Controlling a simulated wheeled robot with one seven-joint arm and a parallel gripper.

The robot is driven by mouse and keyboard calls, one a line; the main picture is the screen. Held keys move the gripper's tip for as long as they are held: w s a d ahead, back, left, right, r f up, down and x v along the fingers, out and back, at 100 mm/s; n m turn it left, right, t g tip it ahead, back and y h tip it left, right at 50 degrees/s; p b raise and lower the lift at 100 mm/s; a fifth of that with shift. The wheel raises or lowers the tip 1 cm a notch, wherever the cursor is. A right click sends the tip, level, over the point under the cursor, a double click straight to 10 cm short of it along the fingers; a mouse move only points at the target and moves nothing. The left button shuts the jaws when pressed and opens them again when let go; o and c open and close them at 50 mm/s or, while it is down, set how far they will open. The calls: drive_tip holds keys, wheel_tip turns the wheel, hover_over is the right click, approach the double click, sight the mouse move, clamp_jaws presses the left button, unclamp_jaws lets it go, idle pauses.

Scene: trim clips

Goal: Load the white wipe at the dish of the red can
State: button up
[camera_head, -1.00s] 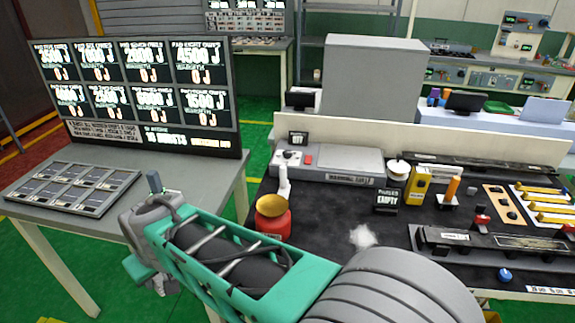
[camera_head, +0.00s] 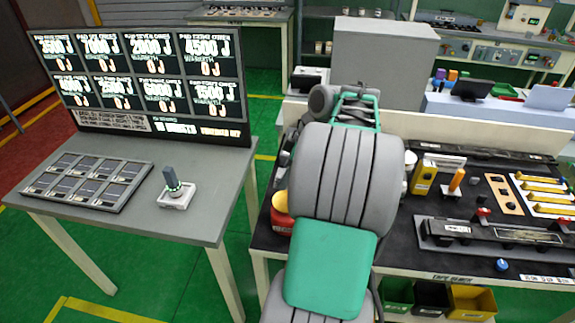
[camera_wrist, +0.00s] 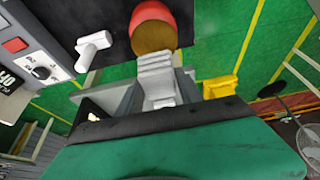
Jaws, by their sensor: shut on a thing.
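The red can (camera_head: 281,221) stands at the left end of the black bench mat, its brass dish (camera_head: 280,203) partly hidden behind my arm. In the wrist view the red can (camera_wrist: 168,13) and brown-looking dish (camera_wrist: 153,38) are at the top centre. My gripper (camera_wrist: 158,88) is shut on a pale, layered piece that looks like the white wipe (camera_wrist: 156,72). The wipe's tip lies just below the dish's edge in this view; I cannot tell whether they touch. In the head view my own arm hides the gripper's fingers and the wipe.
A white post-like piece (camera_wrist: 95,46) stands beside the can, near a grey console (camera_wrist: 35,45) with a red button. A yellow block (camera_head: 424,176) and a black rail fixture (camera_head: 490,233) are to the right. A dark-handled piece (camera_head: 173,180) stands on the left grey table.

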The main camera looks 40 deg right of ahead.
sight(283, 201)
drive_tip(key=shift+s+d+f, duration=0.1)
drive_tip(key=shift+d+f, duration=0.05)
wheel_tip(283, 201, down, 6)
drive_tip(key=b, duration=0.5)
drive_tip(key=shift+f+b, duration=0.75)
drive_tip(key=shift+b, duration=0.1)
idle(1.0)
drive_tip(key=shift+r, duration=0.1)
idle(0.4)
wheel_tip(283, 201, up, 7)
drive_tip(key=p, duration=0.6)
idle(0.5)
